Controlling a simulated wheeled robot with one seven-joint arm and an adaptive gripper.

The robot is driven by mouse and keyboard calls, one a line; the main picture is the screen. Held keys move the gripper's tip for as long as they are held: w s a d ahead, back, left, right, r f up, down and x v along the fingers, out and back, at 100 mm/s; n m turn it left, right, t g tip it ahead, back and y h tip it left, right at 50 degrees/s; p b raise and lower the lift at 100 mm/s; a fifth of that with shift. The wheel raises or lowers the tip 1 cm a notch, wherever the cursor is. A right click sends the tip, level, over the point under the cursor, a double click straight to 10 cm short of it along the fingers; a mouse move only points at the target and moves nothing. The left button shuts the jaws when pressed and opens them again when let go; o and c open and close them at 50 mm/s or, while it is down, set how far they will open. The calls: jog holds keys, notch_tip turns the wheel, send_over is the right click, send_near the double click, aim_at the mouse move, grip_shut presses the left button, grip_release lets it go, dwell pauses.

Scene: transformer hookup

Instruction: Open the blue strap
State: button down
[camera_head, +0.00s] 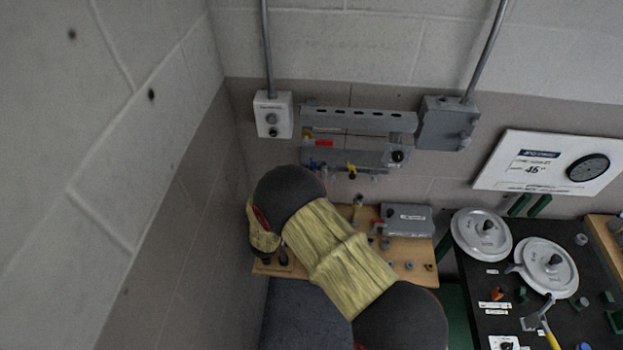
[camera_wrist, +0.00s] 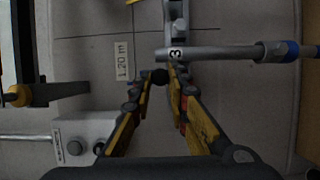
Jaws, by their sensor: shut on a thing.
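The knob sits by the left end of a grey bar marked 3 (camera_wrist: 215,53). At the right end of this bar is a blue part (camera_wrist: 291,48), clear of my fingers; I cannot tell if it is the blue strap. In the head view a small blue piece (camera_head: 313,166) hangs under the grey wall panel (camera_head: 345,158), beside a yellow piece (camera_head: 351,170). My arm hides the gripper in the head view.
A grey switch box (camera_head: 447,123) and a white button box (camera_head: 273,114) flank the panel. A wooden bench (camera_head: 415,250) with small parts and a grey box (camera_head: 406,218) stands below. A wall closes off the left side. A dark table with white discs (camera_head: 481,234) is at right.

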jog(key=shift+a+f+n+t, duration=0.25)
jog(key=shift+a+n+t, duration=0.15)
jog(key=shift+n, duration=0.6)
jog(key=c, duration=2)
grip_release()
jog(key=v, duration=1.2)
jog(key=shift+w+b, duration=0.1)
jog(key=shift+b, duration=0.2)
